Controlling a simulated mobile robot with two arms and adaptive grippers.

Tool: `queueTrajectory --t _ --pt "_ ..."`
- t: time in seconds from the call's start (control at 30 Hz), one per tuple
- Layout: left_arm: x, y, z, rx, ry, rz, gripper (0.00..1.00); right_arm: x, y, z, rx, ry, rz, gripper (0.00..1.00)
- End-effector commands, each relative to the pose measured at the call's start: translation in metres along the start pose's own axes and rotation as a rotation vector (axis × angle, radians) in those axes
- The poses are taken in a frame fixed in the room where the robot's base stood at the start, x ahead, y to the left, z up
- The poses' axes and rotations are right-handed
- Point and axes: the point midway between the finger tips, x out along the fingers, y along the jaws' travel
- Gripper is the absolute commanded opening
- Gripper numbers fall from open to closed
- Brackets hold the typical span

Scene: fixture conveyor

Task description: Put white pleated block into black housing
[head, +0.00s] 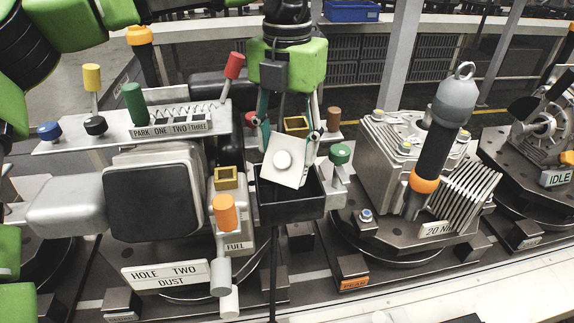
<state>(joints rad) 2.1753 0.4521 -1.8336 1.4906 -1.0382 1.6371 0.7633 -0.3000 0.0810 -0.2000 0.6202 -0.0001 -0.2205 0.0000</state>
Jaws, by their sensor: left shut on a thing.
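The white pleated block (294,174) shows as a pale, tilted square face with a round white disc in its middle. My left gripper (286,134) points down from above and is shut on the white block near its upper edge. The black housing (291,211) is an open box just below and around the block's lower part in the picture. The block's lower corner overlaps the housing's opening; I cannot tell whether it is inside or just above it. The pleats are not clearly visible. My right gripper is not in view.
A silver fixture with a dark square pad (154,194) stands left of the housing. An orange-capped post (224,213) and a green knob (340,154) flank the housing closely. A finned metal block with a black-handled tool (433,143) stands to the right.

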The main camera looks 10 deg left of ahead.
Motion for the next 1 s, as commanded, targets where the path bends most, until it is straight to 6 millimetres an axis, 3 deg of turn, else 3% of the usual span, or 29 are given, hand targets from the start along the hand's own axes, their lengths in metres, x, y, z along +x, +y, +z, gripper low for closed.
queueTrajectory --t 0.23,0.57,0.7,1.0 --pt "-0.038 0.000 0.000 0.000 0.000 0.000 0.26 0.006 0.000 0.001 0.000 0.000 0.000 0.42" --pt "-0.045 0.000 0.000 0.001 0.001 -0.001 0.26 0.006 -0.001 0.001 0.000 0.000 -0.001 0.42" --pt "-0.040 0.000 0.000 0.001 0.003 0.001 0.26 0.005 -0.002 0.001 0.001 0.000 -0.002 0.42" --pt "0.003 0.000 0.000 0.000 0.002 0.001 0.26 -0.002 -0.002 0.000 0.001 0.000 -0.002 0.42"
